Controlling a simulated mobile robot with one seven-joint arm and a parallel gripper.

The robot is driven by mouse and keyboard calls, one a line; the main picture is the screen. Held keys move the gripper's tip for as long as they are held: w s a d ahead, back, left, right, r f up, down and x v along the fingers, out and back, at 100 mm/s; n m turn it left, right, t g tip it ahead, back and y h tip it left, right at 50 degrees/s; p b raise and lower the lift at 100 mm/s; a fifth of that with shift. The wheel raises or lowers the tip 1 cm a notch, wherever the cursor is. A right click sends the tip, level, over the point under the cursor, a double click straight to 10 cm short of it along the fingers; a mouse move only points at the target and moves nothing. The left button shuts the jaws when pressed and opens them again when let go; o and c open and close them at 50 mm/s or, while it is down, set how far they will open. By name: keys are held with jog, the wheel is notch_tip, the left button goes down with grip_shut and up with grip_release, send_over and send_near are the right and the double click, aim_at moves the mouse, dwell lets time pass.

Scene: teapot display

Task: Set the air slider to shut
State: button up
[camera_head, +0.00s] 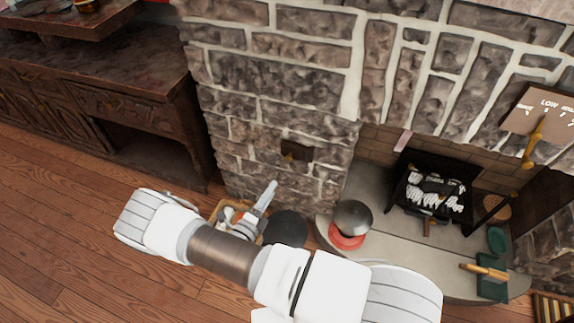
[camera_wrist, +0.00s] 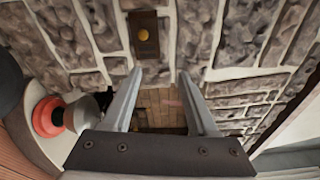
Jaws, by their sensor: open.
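A small dark plate with a brass knob (camera_head: 297,150) is set in the stone chimney wall; no label on it is readable. I take it for the air slider, but cannot be sure. In the wrist view the plate (camera_wrist: 144,50) stands upright just beyond my fingertips, with its round knob near the middle. My gripper (camera_head: 268,192) is in front of and below the plate in the head view. In the wrist view its two fingers (camera_wrist: 155,76) are spread apart with nothing between them, and apart from the knob.
A stove with white logs (camera_head: 432,192) stands in the hearth at right. A kettle on a red base (camera_head: 348,238) sits on the hearth slab. A plate marked LOW with a brass lever (camera_head: 530,140) hangs on the right wall. A basket (camera_head: 222,210) stands below my gripper.

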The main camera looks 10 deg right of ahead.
notch_tip(320, 180, down, 3)
jog(key=n+t+y, duration=0.1)
jog(key=n+y, duration=0.1)
jog(key=n, duration=0.1)
jog(key=b, duration=0.3)
send_near(288, 159)
jog(key=shift+t, duration=0.3)
jog(key=x, duration=0.9)
jog(key=shift+f, duration=0.4)
jog(key=shift+c, duration=0.3)
grip_shut()
